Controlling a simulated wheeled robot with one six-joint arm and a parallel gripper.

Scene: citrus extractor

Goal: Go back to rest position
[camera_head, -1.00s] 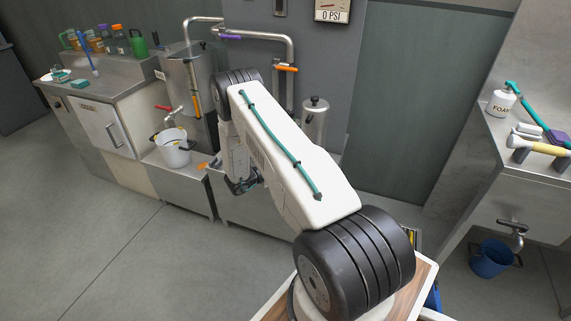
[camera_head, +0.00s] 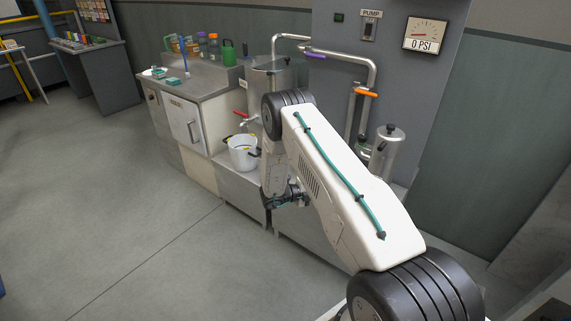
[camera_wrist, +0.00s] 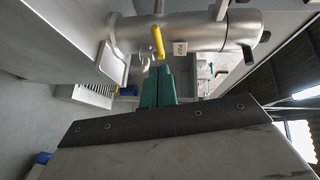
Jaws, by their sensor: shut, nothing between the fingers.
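My arm reaches out from the bottom right of the head view and folds down at its far joint. Its dark wrist end (camera_head: 283,197) hangs in front of the low steel bench, and the fingertips are not clear there. In the wrist view, the teal fingers of my gripper (camera_wrist: 157,87) are together with nothing between them. A steel cylinder (camera_wrist: 205,30) with a yellow handle (camera_wrist: 158,42) shows beyond the fingertips, apart from them as far as I can tell.
A white bucket (camera_head: 242,154) stands on the low bench by a steel tank (camera_head: 277,75). A steel canister (camera_head: 385,150) and pipes with an orange handle (camera_head: 366,92) are behind my arm. The floor (camera_head: 150,240) at left is clear.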

